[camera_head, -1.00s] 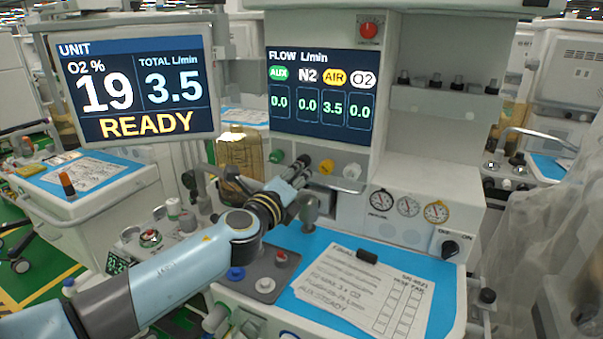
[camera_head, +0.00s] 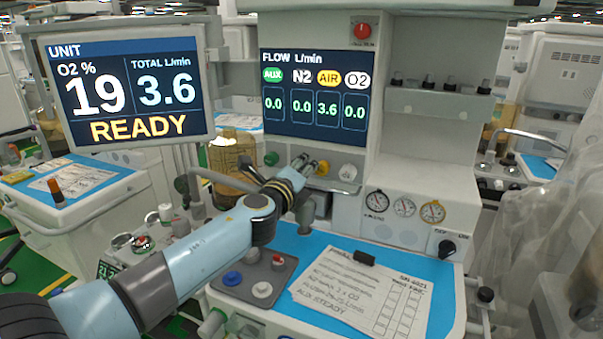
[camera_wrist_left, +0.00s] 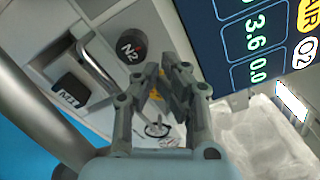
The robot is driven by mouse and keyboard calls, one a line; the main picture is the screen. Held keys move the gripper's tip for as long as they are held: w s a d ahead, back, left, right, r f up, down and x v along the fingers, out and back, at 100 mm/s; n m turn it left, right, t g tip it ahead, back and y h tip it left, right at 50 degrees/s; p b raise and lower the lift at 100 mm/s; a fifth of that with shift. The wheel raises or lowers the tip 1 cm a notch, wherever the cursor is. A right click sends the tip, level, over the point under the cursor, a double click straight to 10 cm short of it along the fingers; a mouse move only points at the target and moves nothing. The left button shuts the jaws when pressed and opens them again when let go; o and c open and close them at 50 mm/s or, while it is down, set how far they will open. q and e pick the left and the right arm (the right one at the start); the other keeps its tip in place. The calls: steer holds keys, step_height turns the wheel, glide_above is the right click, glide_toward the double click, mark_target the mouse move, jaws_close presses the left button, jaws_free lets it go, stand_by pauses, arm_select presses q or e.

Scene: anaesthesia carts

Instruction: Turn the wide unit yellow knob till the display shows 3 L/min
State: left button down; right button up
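The yellow knob (camera_head: 322,168) is on the front of the unit below the flow display, between the dark N2 knob and a white knob. The flow display (camera_head: 318,97) reads 3.6 under AIR and 0.0 under AUX, N2 and O2. My left gripper (camera_head: 308,165) is at the yellow knob. In the left wrist view its fingers (camera_wrist_left: 165,82) are close together, with yellow (camera_wrist_left: 156,90) showing between them; they appear shut on the knob, though the contact is partly hidden. The N2 knob (camera_wrist_left: 131,45) is right beside the fingers. My right gripper is out of view.
The left screen (camera_head: 132,85) reads 19 O2 %, total 3.6 L/min and READY. A green knob (camera_head: 271,158) and a white knob (camera_head: 348,172) flank the row.

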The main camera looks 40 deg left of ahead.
arm_select(q)
steer(key=shift+w+a, duration=0.1)
steer(key=shift+w, duration=0.15)
steer(key=shift+d+f, duration=0.25)
steer(key=shift+d, duration=0.05)
stand_by(0.5)
steer(key=shift+w+d+r+b, duration=0.1)
steer(key=shift+b, duration=0.35)
stand_by(0.4)
steer(key=shift+r, duration=0.25)
steer(key=shift+a+p+v, duration=0.15)
steer(key=shift+p+v, duration=0.05)
steer(key=shift+v, duration=1.3)
steer(key=shift+a+p+v, duration=0.1)
steer(key=shift+p+v, duration=0.1)
steer(key=shift+v, duration=1.3)
